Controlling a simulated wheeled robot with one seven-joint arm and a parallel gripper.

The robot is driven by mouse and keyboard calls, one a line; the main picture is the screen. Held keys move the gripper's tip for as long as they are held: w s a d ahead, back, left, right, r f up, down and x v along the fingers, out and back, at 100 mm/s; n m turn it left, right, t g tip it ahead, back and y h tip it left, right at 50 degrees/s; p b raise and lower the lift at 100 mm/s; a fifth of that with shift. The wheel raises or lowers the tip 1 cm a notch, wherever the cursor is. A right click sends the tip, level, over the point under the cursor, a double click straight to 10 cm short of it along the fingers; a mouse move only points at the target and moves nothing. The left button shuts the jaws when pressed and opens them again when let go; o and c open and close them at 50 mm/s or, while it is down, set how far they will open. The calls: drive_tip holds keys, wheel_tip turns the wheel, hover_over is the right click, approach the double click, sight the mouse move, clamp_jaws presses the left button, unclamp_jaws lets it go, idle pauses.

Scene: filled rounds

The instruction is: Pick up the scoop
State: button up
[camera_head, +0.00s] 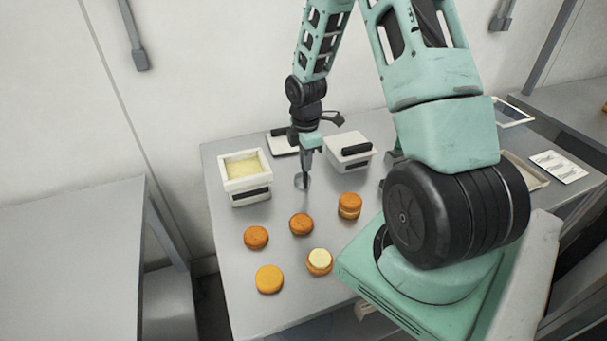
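A small grey, round-ended thing that looks like the scoop (299,182) shows on or just above the metal table, directly below my gripper. My gripper (305,170) points down between the two white containers, its dark lower end meeting or overlapping the scoop. It is too small to tell whether the fingers are closed on the scoop, or whether the scoop is lifted. Part of the scoop is hidden behind the gripper's end.
An open white tub (231,186) with pale yellow filling stands left. A white container (336,144) with a black handle stands right, and a flat white lid-like piece (285,148) lies behind. Several orange-brown rounds (301,224) sit in front on the table (228,270).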

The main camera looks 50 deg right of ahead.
clamp_jaws()
drive_tip(key=shift+r, duration=0.1)
drive_tip(key=shift+r, duration=0.25)
wheel_tip(320, 180, up, 9)
drive_tip(key=shift+r+b, duration=0.2)
drive_tip(key=shift+b, duration=0.7)
